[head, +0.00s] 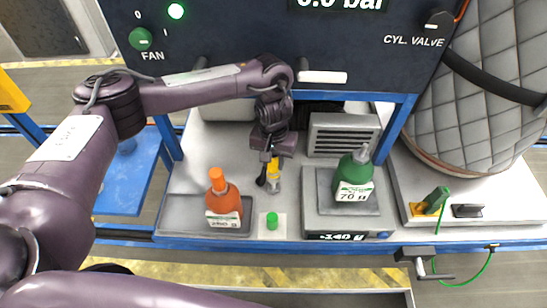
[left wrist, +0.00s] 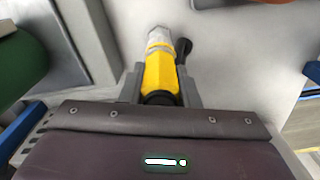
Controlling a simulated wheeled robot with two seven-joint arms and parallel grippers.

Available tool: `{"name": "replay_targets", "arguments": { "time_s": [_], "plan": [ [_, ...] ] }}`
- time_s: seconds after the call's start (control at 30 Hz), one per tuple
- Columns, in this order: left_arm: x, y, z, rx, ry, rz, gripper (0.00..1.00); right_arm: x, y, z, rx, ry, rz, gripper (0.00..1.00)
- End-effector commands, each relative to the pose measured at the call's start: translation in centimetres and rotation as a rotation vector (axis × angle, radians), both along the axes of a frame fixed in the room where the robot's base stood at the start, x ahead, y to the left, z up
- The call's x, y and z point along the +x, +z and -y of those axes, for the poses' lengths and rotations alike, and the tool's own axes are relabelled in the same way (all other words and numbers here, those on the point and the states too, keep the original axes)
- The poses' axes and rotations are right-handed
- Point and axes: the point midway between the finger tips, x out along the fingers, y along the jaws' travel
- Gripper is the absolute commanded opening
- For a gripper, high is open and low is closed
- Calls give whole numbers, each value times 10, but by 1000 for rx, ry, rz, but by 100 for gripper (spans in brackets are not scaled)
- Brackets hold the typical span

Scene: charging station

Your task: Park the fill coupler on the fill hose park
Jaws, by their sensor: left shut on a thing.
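My left gripper (head: 272,163) points down over the grey bench and is shut on a yellow coupler with a grey metal tip (head: 274,182), which I take to be the fill coupler. In the left wrist view the coupler's yellow body (left wrist: 160,75) sits between the fingers, its tip pointing away, with a black lever (left wrist: 184,48) beside it. I cannot tell from these views whether the tip touches the bench. I cannot pick out the fill hose park for certain; a small black holder (head: 467,211) lies on the right-hand platform. My right gripper is not in view.
An orange bottle (head: 222,200) stands on a tray left of the coupler. A green bottle (head: 353,180) stands on a scale to the right. A small green item (head: 272,220) is in front. A green clamp (head: 437,199) and quilted cylinder (head: 480,90) are further right. The control panel (head: 250,40) overhangs behind.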

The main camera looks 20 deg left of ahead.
Motion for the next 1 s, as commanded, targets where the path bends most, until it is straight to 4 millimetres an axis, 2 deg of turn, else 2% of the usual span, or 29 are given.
{"name": "replay_targets", "arguments": {
  "time_s": [1.0],
  "plan": [
    [0, 0, 0, 0, 1, 1, 0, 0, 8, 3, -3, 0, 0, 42]
  ]
}}
